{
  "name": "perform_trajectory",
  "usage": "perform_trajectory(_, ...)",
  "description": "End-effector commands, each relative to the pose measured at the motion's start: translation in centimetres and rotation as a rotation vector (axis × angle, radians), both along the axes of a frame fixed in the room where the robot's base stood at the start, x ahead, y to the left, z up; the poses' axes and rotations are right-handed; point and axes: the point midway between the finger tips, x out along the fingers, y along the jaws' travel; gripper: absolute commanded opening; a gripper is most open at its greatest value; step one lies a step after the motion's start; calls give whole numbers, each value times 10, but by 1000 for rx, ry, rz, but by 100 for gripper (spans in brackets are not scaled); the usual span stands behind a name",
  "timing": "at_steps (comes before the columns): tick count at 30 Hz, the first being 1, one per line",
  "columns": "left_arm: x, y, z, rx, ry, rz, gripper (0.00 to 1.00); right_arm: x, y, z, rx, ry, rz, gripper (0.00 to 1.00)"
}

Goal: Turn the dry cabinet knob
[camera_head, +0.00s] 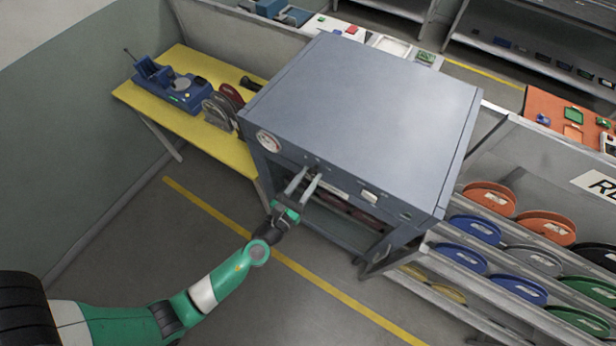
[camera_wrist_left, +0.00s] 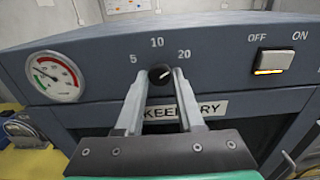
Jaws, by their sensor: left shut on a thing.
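The dry cabinet (camera_head: 365,100) is a grey-blue box standing in the middle of the head view. Its black round knob (camera_wrist_left: 161,74) sits on the front panel in the left wrist view, below the marks 5, 10 and 20. A light line on the knob points up and to the right, toward the 20 side. My left gripper (camera_head: 309,178) reaches the front panel from the lower left. In the left wrist view its two fingertips (camera_wrist_left: 161,78) stand on either side of the knob, shut on it. My right gripper is not in view.
A round gauge (camera_wrist_left: 54,77) is left of the knob, and an OFF/ON switch (camera_wrist_left: 273,62), lit orange, is to its right. A yellow table (camera_head: 190,122) stands left of the cabinet. A rack of coloured spools (camera_head: 490,198) stands to the right.

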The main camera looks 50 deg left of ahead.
Motion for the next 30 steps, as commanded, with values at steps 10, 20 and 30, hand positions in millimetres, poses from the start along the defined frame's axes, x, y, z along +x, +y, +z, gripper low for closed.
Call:
perform_trajectory(10, 0, 0, 0, -47, -15, 0, 0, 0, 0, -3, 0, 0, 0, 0)
perform_trajectory(20, 0, 0, -1, -251, -80, 0, 0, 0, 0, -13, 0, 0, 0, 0)
perform_trajectory(30, 0, -1, -1, -557, -174, -1, 0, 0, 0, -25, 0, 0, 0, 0)
